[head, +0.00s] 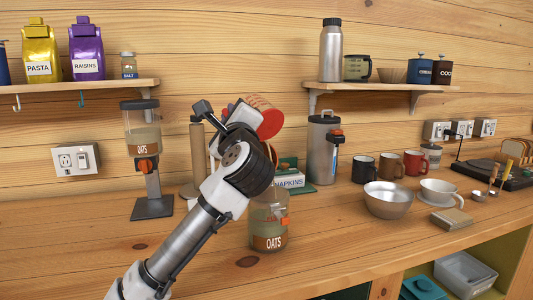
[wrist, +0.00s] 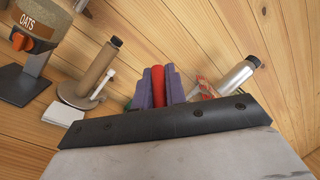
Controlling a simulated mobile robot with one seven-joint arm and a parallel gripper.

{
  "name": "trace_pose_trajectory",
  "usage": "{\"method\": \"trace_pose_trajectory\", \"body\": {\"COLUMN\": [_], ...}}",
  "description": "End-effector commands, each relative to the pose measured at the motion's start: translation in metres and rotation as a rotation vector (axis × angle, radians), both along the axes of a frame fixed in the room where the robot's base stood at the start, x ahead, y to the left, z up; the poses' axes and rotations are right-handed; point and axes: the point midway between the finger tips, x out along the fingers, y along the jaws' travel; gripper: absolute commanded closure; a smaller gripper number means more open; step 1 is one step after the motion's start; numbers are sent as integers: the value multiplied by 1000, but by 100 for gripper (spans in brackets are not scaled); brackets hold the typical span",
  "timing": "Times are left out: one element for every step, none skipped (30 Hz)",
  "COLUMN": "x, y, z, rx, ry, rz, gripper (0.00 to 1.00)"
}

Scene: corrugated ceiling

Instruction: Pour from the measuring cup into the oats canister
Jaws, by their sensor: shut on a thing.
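My gripper (head: 234,112) is raised above the counter, shut on what appears to be the measuring cup (head: 257,102). The cup has red marks, looks tilted, and a round red face shows toward the right; whether that is contents is unclear. The wrist view shows a clear, red-marked part (wrist: 203,88) past the dark edge of my gripper.
An OATS dispenser (head: 143,135) stands at left. A napkin holder (head: 290,180) and steel canister (head: 322,145) stand behind. Mugs (head: 389,166), a steel bowl (head: 388,199) and a white cup (head: 440,191) are at right. The front counter is clear.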

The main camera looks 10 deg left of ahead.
Motion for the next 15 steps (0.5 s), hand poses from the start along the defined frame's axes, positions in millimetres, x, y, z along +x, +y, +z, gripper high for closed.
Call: {"method": "trace_pose_trajectory", "body": {"x": [0,0,0,0,0,0,0,0,0,0,0,0,0,0,0], "y": [-1,-1,-1,-2,-2,-3,-3,-3,-4,-4,-5,-5,-5,-6,-6], "z": [-1,0,0,0,0,0,0,0,0,1,0,1,1,1,1], "rx": [5,7,10,13,15,19,21,24,27,30,32,35,37,40,43], "ry": [-4,-6,-10,-12,-14,-17,-19,-22,-24,-27,-28,-31,-34,-35,-38], "rz": [0,0,-1,-1,-1,-2,-2,-2,-3,-4,-4,-4,-4,-3,-4], "gripper": [100,100,100,100,100,100,100,100,100,100,100,100,100,100,100]}}
